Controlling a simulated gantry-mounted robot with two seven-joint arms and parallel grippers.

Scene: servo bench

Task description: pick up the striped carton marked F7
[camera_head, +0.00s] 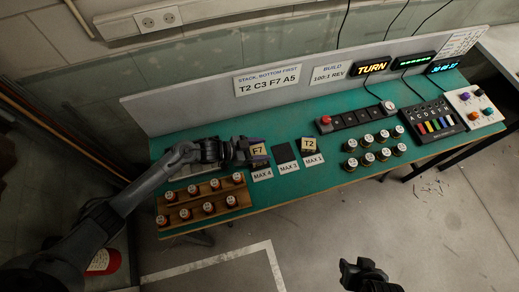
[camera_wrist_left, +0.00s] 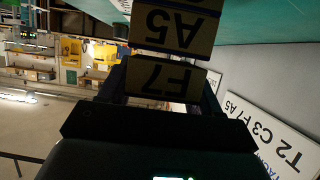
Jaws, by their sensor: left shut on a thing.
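The carton marked F7 (camera_head: 257,151) is at the left pad, above the MAX 4 label. My left gripper (camera_head: 243,151) reaches it from the left and is shut on it. In the left wrist view the F7 label (camera_wrist_left: 160,80) shows upside down between the fingers. The A5 carton (camera_wrist_left: 172,28) is right under F7, with part of another label beyond it. I cannot tell whether F7 touches A5. Stripes on F7 are too dark to make out. My right gripper (camera_head: 366,276) hangs over the floor at the bottom, away from the cartons; its jaws are unclear.
A T2 carton (camera_head: 310,145) stands at the MAX 1 spot; the middle dark pad (camera_head: 284,152) looks empty. A wooden rack (camera_head: 206,215) with several capped jars is in front of my left arm. A sign (camera_head: 266,80) reads T2 C3 F7 A5. More jars (camera_head: 367,157) stand right.

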